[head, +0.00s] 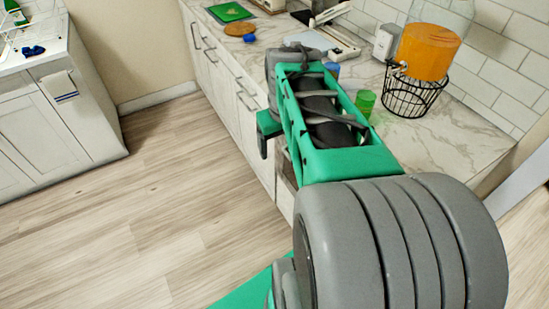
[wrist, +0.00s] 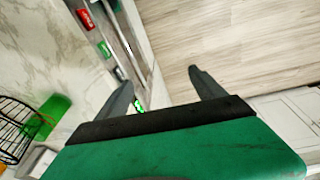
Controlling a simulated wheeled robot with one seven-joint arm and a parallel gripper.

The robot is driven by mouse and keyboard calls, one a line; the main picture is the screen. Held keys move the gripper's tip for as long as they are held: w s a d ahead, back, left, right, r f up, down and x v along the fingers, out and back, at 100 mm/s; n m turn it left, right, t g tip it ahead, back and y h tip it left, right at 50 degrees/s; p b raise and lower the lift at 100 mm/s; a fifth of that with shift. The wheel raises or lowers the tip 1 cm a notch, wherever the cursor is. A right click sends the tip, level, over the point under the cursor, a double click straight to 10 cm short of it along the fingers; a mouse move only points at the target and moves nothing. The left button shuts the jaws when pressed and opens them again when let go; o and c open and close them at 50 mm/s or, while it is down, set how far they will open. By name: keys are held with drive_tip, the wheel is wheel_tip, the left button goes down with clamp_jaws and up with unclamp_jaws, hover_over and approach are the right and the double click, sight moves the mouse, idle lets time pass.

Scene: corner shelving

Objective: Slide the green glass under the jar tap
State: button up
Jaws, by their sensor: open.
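The green glass (head: 365,102) stands on the marble counter, just left of the black wire stand (head: 413,96). The jar (head: 428,52) of orange liquid sits on that stand, and its tap (head: 397,66) points left toward the glass side. In the wrist view the green glass (wrist: 47,115) is at the left, beside part of the wire stand (wrist: 14,128). My gripper (wrist: 163,88) is open and empty, its two dark fingers spread over the counter's front edge, apart from the glass. In the head view my arm hides most of the gripper.
Red and green items (wrist: 84,19) lie in what looks like an open drawer below the counter edge in the wrist view. A blue cup (head: 332,70) stands partly behind my arm. A round wooden board (head: 239,29) lies farther back.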

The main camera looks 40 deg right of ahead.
drive_tip(key=a, duration=0.3)
drive_tip(key=shift+s+f, duration=0.3)
drive_tip(key=shift+f, duration=0.1)
drive_tip(key=shift+a, duration=0.1)
